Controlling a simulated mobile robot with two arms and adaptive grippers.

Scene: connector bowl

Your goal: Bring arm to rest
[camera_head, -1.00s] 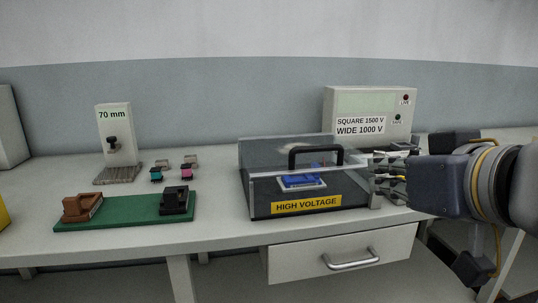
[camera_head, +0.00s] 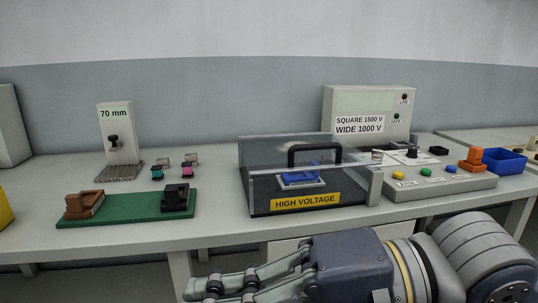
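My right gripper (camera_head: 205,290) and forearm lie across the lower right of the head view, in front of the table edge and below the tabletop. The fingers point left and are partly cut off by the bottom edge, so I cannot tell how far apart they are. No object shows in the visible part of the fingers. My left gripper is not in view.
A clear box marked HIGH VOLTAGE (camera_head: 306,202) covers a blue part (camera_head: 300,178). Right of it are a button panel (camera_head: 440,184) and a blue bin (camera_head: 503,160). A green board (camera_head: 134,208), a 70 mm stand (camera_head: 119,133) and small connectors (camera_head: 157,173) are left.

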